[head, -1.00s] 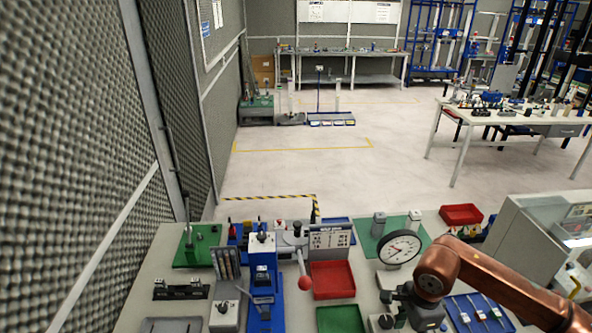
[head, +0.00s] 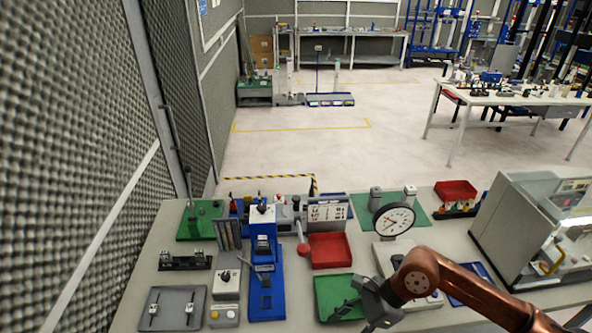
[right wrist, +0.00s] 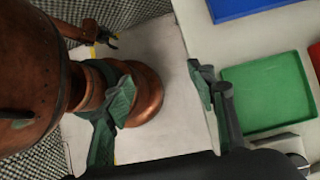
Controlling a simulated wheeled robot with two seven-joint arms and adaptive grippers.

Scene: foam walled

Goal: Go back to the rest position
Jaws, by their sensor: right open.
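My right gripper (head: 358,312) is at the near edge of the bench in the head view, on a copper arm from the right. Its dark fingers are over or beside the green tray (head: 338,297). In the right wrist view the green fingers of my right gripper (right wrist: 160,98) are apart, with nothing held between them. Copper parts of my own body show behind them. A small dark claw shape (right wrist: 106,36) there may be my left gripper, but its jaws are unclear. No left arm shows in the head view.
The bench holds a red tray (head: 330,250), a round dial gauge (head: 394,219), a blue press (head: 265,285) and a clear-sided machine (head: 535,225). A foam wall (head: 70,170) runs along the left. The floor (head: 300,155) behind the bench is open.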

